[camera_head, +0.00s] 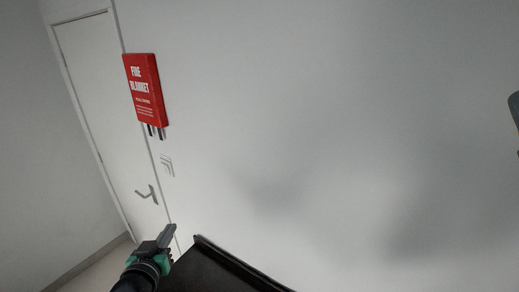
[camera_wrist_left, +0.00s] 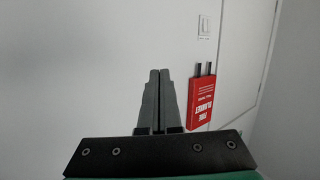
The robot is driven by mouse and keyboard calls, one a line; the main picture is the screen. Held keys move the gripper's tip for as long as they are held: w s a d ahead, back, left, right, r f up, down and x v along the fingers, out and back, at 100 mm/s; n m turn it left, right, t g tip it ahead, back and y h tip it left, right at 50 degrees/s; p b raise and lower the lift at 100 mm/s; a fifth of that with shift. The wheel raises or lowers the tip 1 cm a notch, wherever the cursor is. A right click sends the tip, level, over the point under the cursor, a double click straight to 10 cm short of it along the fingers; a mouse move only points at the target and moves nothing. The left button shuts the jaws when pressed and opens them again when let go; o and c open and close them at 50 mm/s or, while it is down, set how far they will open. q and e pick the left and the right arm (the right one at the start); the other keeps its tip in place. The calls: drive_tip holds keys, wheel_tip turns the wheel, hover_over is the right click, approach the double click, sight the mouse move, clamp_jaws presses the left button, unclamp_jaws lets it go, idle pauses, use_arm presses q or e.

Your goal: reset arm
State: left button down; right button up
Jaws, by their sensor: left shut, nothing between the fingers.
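My left gripper (camera_head: 169,233) shows at the bottom left of the head view, in front of the white wall and door. In the left wrist view its two grey fingers (camera_wrist_left: 159,76) lie side by side, shut with nothing between them. My right gripper is not clearly in view; only a grey piece shows at the right edge of the head view, and I cannot tell what it is.
A red fire blanket box (camera_head: 146,90) hangs on the wall beside the white door (camera_head: 95,100), which has a grey handle (camera_head: 147,194). A black surface (camera_head: 205,270) with a raised edge lies right of my left gripper. A wall switch (camera_wrist_left: 204,27) shows in the wrist view.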

use_arm(q)
drive_tip(key=s+d+r+m+t+h, duration=0.1)
drive_tip(key=d+r+t, duration=0.1)
drive_tip(key=r, duration=0.6)
drive_tip(key=s+d+r+t, duration=0.1)
drive_tip(key=d+r+t, duration=0.15)
drive_tip(key=r, duration=0.55)
drive_tip(key=s+d+r+m+t+h, duration=0.2)
drive_tip(key=s+d+r+t, duration=0.2)
drive_tip(key=s+r, duration=1.6)
wheel_tip(320, 180, up, 3)
drive_tip(key=t, duration=0.3)
drive_tip(key=shift+r+t+h+p, duration=0.15)
drive_tip(key=shift+t+h+p, duration=0.15)
drive_tip(key=shift+t, duration=0.05)
drive_tip(key=shift+w, duration=0.1)
drive_tip(key=shift+a, duration=0.1)
